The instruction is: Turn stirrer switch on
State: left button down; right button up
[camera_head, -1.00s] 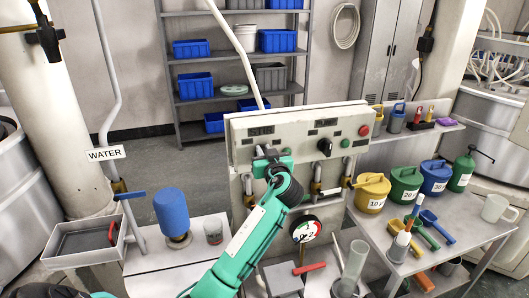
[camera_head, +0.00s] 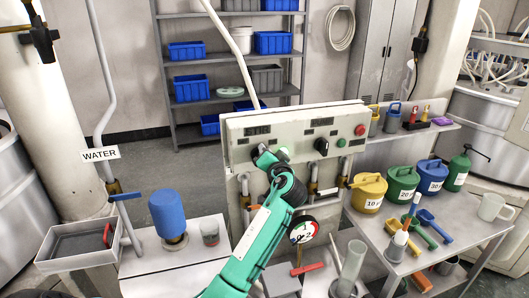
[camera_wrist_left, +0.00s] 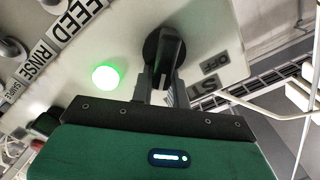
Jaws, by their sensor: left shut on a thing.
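The stirrer switch is a round black knob with a raised handle (camera_wrist_left: 163,48), on the panel in the left wrist view. My left gripper (camera_wrist_left: 165,75) is shut on its handle. A round green lamp beside the switch glows brightly (camera_wrist_left: 105,78); it also shows in the head view (camera_head: 283,154). An OFF label (camera_wrist_left: 211,65) and a partly hidden label starting ST (camera_wrist_left: 207,103) are near the knob. In the head view my left gripper (camera_head: 262,156) is at the left part of the control panel (camera_head: 290,121) and hides most of the switch. My right gripper is not in view.
Another black knob (camera_head: 321,146) and a red button (camera_head: 360,130) are farther right on the panel. Valves and a round gauge (camera_head: 303,230) are below. A blue container (camera_head: 169,215) stands on the left table; several coloured jugs stand right.

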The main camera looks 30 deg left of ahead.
pick_arm(q)
jog(key=shift+w+d+f+m+p, duration=0.1)
jog(key=shift+f+m+p, duration=0.1)
jog(key=shift+m, duration=0.6)
jog(key=shift+w+d+f+m+p, duration=0.1)
jog(key=shift+f+m, duration=0.05)
jog(key=shift+m, duration=0.65)
jog(key=c, duration=1.4)
grip_release()
jog(key=shift+o, duration=0.2)
jog(key=b+v, duration=0.5)
jog(key=v, duration=0.8)
jog(key=shift+s+d, duration=0.25)
jog(key=shift+d, duration=0.1)
